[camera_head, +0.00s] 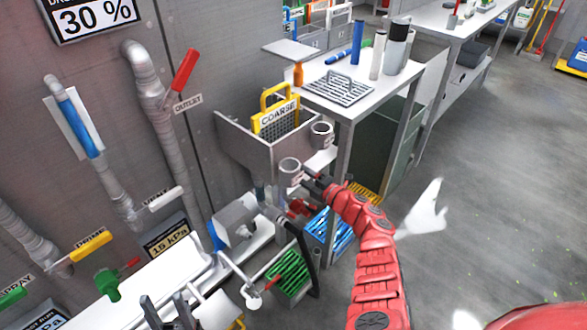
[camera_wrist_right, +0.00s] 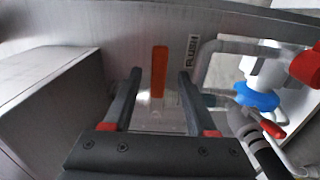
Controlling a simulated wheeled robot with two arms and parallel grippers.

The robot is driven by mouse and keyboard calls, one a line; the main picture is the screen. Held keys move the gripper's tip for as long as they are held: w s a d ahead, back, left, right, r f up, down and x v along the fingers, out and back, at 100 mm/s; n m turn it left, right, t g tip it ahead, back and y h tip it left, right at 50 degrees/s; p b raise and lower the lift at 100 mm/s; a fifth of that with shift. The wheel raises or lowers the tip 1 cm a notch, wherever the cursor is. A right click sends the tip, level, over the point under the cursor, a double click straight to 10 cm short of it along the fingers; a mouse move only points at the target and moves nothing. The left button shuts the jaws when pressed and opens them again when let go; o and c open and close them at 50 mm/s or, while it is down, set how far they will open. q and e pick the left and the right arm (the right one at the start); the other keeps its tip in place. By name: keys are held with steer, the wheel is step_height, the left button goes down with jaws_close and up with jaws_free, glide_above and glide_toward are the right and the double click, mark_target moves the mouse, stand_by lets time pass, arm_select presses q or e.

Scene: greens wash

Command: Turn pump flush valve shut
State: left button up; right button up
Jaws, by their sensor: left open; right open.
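In the right wrist view, an orange lever handle (camera_wrist_right: 159,72) stands upright on a grey metal panel, beside a label that reads FLUSH (camera_wrist_right: 191,52). My right gripper (camera_wrist_right: 158,74) is open, with one dark finger on each side of the lever. Whether the fingers touch it I cannot tell. In the head view, my right gripper (camera_head: 308,174) is at the end of the red arm, beside a grey cup-like holder (camera_head: 290,170); I cannot make out the flush lever there. My left gripper (camera_head: 168,314) is open and empty at the bottom left edge.
In the wrist view, a blue handwheel (camera_wrist_right: 257,97), grey pipe and red-tipped lever (camera_wrist_right: 272,130) crowd the right side. In the head view, a sink with a yellow COARSE basket (camera_head: 278,112) stands behind. Wall pipes carry a red OUTLET lever (camera_head: 184,70).

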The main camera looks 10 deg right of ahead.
steer(key=p+v, duration=0.1)
steer(key=v, duration=1.4)
steer(key=shift+s, duration=0.1)
